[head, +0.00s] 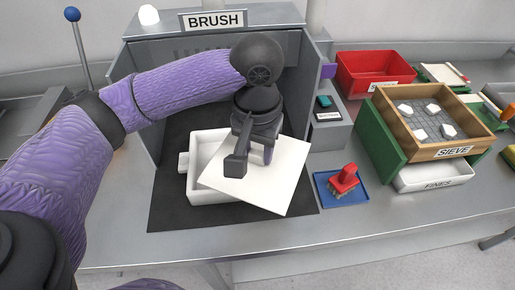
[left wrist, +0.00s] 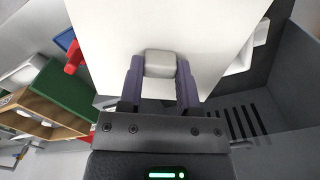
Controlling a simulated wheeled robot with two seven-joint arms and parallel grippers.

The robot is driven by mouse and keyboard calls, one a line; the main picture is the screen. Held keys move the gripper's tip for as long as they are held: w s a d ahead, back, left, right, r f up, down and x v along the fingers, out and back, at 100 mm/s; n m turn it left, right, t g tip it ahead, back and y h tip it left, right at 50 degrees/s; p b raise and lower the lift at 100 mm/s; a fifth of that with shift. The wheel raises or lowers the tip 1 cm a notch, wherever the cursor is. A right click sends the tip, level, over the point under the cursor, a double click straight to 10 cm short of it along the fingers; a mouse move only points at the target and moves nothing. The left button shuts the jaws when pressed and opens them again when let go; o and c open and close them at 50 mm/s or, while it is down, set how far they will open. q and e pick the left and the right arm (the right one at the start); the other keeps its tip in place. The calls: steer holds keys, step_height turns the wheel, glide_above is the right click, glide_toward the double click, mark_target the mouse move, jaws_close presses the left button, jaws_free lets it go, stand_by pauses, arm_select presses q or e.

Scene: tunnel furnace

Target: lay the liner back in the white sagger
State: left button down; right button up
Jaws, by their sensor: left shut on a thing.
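The white liner (head: 275,185) is a flat square plate. My left gripper (head: 258,150) is above it, shut on a pale block-like knob (left wrist: 160,64) on the liner's face. The white sagger (head: 208,194) is an open box under and to the left of the liner. The liner is turned askew to the sagger, covers its right part and overhangs its right side. I cannot tell whether liner and sagger touch. The liner also fills the top of the left wrist view (left wrist: 110,25). My right gripper is not in view.
The sagger stands on a dark mat (head: 170,212) in front of the grey booth labelled BRUSH (head: 213,20). To the right are a blue tray (head: 330,200) with a red-handled tool (head: 344,180), a wooden sieve (head: 455,140), a FINES tray (head: 430,178) and a red bin (head: 362,72).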

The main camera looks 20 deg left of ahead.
arm_select(q)
steer(key=w+a+f+n, duration=0.1)
steer(key=w, duration=0.1)
steer(key=w+a+f+n+p, duration=0.1)
steer(key=a, duration=0.1)
steer(key=w+a+f+n, duration=0.1)
steer(key=w+a+f, duration=0.1)
steer(key=shift+w+a+n, duration=0.25)
steer(key=shift+w+n, duration=0.1)
steer(key=shift+n, duration=0.05)
steer(key=a+f+b, duration=0.1)
steer(key=a+f, duration=0.1)
steer(key=f, duration=0.1)
steer(key=a+f+n+b, duration=0.1)
steer(key=f+b, duration=0.1)
steer(key=f, duration=0.1)
steer(key=w+a+f+n+b, duration=0.1)
steer(key=a+f+b, duration=0.1)
steer(key=f, duration=0.1)
steer(key=shift+w+a, duration=0.1)
steer(key=shift+a, duration=0.2)
steer(key=shift+r, duration=0.15)
steer(key=shift+d+r+p, duration=0.1)
steer(key=shift+p, duration=0.8)
